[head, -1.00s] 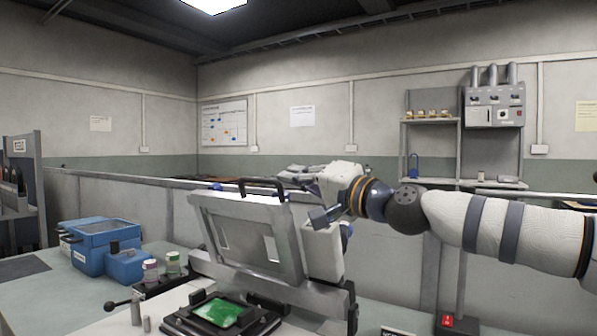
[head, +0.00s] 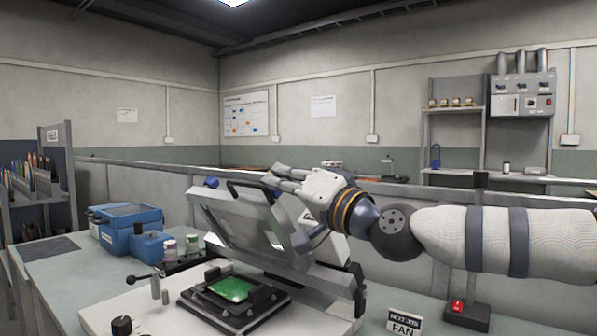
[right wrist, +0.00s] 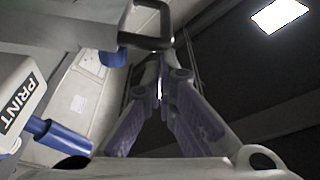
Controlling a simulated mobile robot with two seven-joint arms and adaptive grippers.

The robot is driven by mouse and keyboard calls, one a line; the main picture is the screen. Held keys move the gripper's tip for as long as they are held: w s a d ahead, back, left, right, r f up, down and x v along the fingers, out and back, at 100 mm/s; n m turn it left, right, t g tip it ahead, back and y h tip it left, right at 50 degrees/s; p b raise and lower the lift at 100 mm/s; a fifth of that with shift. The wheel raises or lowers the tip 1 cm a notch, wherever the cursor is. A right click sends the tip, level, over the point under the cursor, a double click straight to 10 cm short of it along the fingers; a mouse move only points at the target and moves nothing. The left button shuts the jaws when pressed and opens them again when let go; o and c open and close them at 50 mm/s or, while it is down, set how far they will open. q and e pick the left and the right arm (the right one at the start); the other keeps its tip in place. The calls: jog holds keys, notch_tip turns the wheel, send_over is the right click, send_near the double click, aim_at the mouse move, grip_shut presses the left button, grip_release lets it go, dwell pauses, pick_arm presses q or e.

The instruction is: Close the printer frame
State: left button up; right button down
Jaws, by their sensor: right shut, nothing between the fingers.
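The printer frame (head: 215,222) is a grey hinged panel with window openings. It stands raised and tilted over the printer base (head: 350,283), with a black handle (head: 232,187) on its top edge; the handle also shows in the right wrist view (right wrist: 165,28). A green board (head: 232,289) lies on a black holder below the frame. My right gripper (head: 272,178) is shut and empty at the frame's upper edge, close to the handle. Its fingers (right wrist: 160,62) meet at the tips in the right wrist view. I cannot tell whether they touch the frame. My left gripper is not in view.
A lever with a black knob (head: 133,279) is at the front left. A FAN sign (head: 404,324) and a red switch (head: 457,306) are at the right. A rail runs behind.

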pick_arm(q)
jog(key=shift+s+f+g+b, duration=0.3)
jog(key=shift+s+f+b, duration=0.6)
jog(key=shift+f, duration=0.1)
pick_arm(e)
jog(key=s+a+f+n+g+y, duration=0.1)
jog(key=s+a+f+n, duration=0.2)
jog(key=s+f+n, duration=0.2)
jog(key=s+a+f+n+g+y, duration=0.1)
jog(key=s+a+f+n, duration=0.3)
jog(key=f, duration=0.6)
jog(key=shift+s+a+f+n+y, duration=0.25)
jog(key=shift+s+n+y, duration=0.3)
jog(key=shift+n, duration=0.25)
